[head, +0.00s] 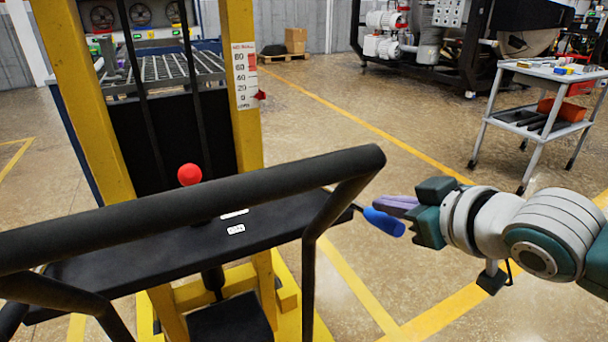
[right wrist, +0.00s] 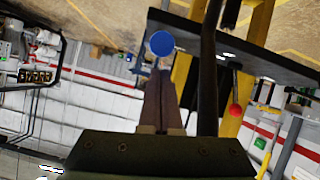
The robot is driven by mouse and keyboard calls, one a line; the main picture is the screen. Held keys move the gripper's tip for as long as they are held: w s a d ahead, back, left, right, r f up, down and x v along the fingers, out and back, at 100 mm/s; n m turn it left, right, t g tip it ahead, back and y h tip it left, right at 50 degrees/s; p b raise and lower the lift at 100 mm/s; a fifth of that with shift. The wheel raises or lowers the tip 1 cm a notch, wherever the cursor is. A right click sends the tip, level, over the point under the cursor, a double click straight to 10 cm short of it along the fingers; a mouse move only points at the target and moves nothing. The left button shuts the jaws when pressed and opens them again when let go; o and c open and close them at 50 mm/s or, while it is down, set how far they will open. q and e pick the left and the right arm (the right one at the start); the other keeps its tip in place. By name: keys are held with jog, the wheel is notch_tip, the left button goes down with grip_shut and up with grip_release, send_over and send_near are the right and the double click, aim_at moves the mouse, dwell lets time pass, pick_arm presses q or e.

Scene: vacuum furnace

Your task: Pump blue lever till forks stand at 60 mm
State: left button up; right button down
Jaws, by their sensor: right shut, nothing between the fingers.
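The blue lever grip (head: 384,222) sticks out to the right from under the black handle frame of the yellow stacker. My right gripper (head: 388,204) is shut and empty, its purple-grey fingers pointing left right above the blue grip; whether they touch cannot be told. In the right wrist view the round blue end of the lever (right wrist: 162,43) shows just beyond the shut fingertips (right wrist: 160,76). The forks cannot be made out. My left gripper is not in view.
The black handle bar (head: 200,200) crosses the foreground left of my right gripper. A red knob (head: 189,174) stands behind it. A grey cart (head: 545,78) with tools stands at the back right. The floor between the cart and stacker is clear.

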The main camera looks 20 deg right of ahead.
jog(key=shift+f, duration=0.3)
jog(key=shift+d+f, duration=0.1)
